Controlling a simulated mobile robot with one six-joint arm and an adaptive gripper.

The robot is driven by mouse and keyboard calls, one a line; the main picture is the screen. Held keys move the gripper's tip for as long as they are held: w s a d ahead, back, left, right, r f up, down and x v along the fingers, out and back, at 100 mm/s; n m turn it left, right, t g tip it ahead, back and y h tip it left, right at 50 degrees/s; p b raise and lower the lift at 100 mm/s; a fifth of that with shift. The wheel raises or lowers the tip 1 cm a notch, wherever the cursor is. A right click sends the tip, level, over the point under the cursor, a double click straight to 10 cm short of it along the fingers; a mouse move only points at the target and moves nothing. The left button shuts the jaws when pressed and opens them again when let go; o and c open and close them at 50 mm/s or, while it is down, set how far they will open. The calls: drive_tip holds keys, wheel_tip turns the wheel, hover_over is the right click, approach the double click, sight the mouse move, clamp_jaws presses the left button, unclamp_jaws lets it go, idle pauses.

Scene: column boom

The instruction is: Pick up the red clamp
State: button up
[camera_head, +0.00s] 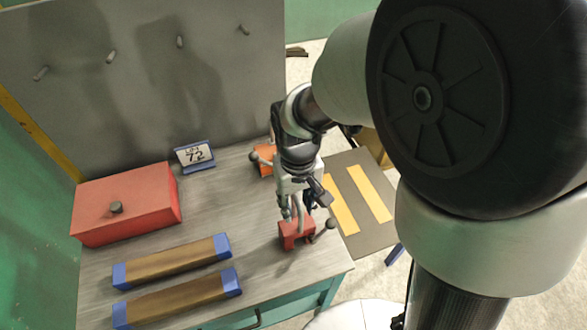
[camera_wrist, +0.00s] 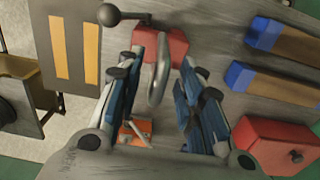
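The red clamp (camera_head: 292,238) stands near the front right edge of the workbench, with a grey curved bar and a dark ball-ended handle. In the wrist view the red clamp (camera_wrist: 175,47) is beyond my fingertips. Its grey bar rises into the space between my fingers. My gripper (camera_head: 298,200) is above the red clamp, pointing down. In the wrist view my gripper (camera_wrist: 166,62) is open, its blue-padded fingers on either side of the grey bar, with gaps visible. Part of the clamp is hidden by the gripper in the head view.
An orange clamp (camera_head: 264,160) stands behind my gripper. A red box (camera_head: 130,200), a sign reading 72 (camera_head: 195,154) and two blue-ended wooden bars (camera_head: 175,262) (camera_head: 180,298) lie on the workbench (camera_head: 225,195). A grey board with yellow strips (camera_head: 357,195) is right of the bench.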

drive_tip(key=f, duration=0.2)
drive_tip(key=f+b, duration=0.1)
drive_tip(key=shift+w+f, duration=0.2)
drive_tip(key=shift+f, duration=0.15)
drive_tip(key=shift+r, duration=0.1)
drive_tip(key=shift+c, duration=0.5)
clamp_jaws()
